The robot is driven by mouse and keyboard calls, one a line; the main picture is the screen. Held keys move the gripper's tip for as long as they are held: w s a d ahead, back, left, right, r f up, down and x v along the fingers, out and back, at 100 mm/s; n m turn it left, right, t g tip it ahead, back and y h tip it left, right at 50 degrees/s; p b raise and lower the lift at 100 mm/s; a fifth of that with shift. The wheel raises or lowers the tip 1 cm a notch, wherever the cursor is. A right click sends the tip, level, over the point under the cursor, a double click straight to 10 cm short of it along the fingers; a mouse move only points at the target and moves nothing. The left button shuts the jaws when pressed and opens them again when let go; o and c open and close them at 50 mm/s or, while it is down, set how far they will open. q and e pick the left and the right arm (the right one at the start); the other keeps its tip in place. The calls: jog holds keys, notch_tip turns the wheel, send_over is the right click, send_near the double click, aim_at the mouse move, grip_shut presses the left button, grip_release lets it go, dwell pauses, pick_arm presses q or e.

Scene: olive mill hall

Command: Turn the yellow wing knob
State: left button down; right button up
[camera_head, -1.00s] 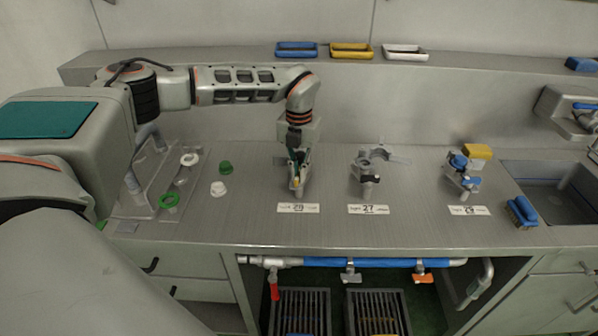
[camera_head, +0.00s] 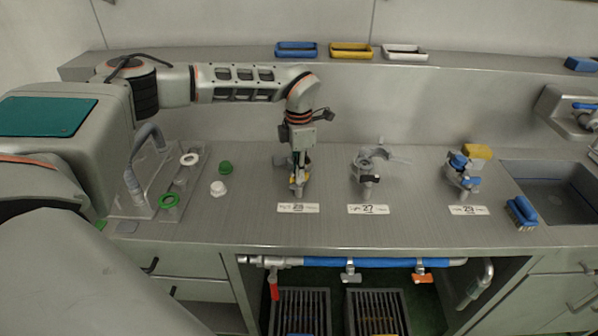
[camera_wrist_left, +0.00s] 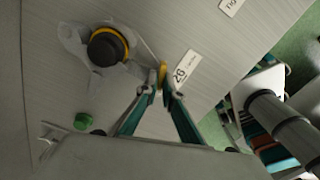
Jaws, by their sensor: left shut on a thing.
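The yellow wing knob (camera_wrist_left: 163,74) shows edge-on in the left wrist view, between the fingertips of my left gripper (camera_wrist_left: 162,88). The gripper is shut on it. The knob belongs to a grey fitting (camera_wrist_left: 75,40) with a dark round cap (camera_wrist_left: 107,46) ringed in yellow. In the head view my left gripper (camera_head: 298,182) points down at this fitting, behind the leftmost number plate (camera_head: 298,208). My right gripper is not in view.
A grey fitting (camera_head: 368,170) stands to the right behind plate 27, and another with blue parts (camera_head: 462,172) farther right. A green cap (camera_head: 226,167) and a white cap (camera_head: 218,188) lie to the left.

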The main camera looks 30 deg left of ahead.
pick_arm(q)
jog(key=m, duration=0.2)
jog(key=shift+m, duration=0.6)
jog(key=c, duration=2.2)
grip_release()
jog(key=shift+r, duration=0.1)
